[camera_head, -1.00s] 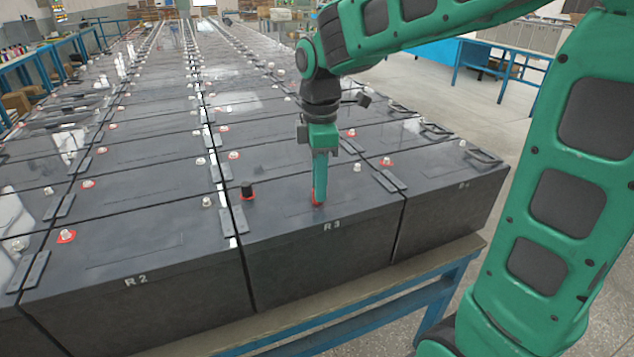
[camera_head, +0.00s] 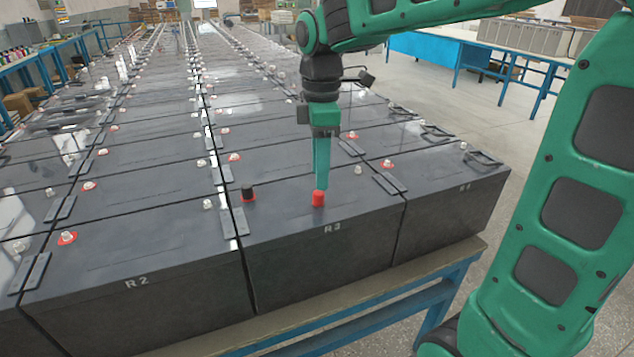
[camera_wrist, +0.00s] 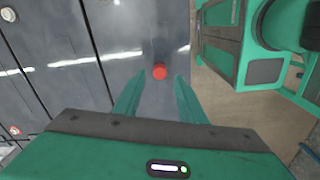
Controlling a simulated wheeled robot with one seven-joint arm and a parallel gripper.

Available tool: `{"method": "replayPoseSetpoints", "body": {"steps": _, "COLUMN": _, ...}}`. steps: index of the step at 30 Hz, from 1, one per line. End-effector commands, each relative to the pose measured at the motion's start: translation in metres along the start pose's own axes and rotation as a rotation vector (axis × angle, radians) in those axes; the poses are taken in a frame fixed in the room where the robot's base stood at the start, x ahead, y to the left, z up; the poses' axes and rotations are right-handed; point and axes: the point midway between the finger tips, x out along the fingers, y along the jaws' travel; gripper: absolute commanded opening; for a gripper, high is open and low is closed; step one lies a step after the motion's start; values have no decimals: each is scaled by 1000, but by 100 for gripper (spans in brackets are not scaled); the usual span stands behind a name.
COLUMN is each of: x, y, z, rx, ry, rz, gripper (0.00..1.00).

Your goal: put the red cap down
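The red cap (camera_head: 318,199) stands upright on top of the battery marked R3 (camera_head: 325,260), near its front edge. In the wrist view the red cap (camera_wrist: 160,72) shows as a round red top between the two fingers, with a gap on each side. My gripper (camera_head: 321,187) points down just above the cap in the head view. In the wrist view my gripper (camera_wrist: 161,76) is open, with nothing held between its fingers.
Battery R2 (camera_head: 130,245) is to the left. Several pale terminals and black handles stick up from the battery tops. The top around the red cap is clear.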

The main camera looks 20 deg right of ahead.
Motion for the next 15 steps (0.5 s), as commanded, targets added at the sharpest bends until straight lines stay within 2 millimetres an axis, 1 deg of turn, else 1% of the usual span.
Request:
{"method": "replayPoseSetpoints", "body": {"steps": 1, "x": -12, "y": 1, "z": 0, "rx": 0, "ry": 1, "rz": 4, "gripper": 37}}
{"method": "replayPoseSetpoints", "body": {"steps": 6, "x": -44, "y": 1, "z": 0, "rx": 0, "ry": 1, "rz": 3, "gripper": 37}}
{"method": "replayPoseSetpoints", "body": {"steps": 10, "x": -63, "y": 0, "z": 0, "rx": 0, "ry": 1, "rz": 2, "gripper": 37}}
{"method": "replayPoseSetpoints", "body": {"steps": 15, "x": -75, "y": 0, "z": 0, "rx": -1, "ry": 0, "rz": 0, "gripper": 37}}
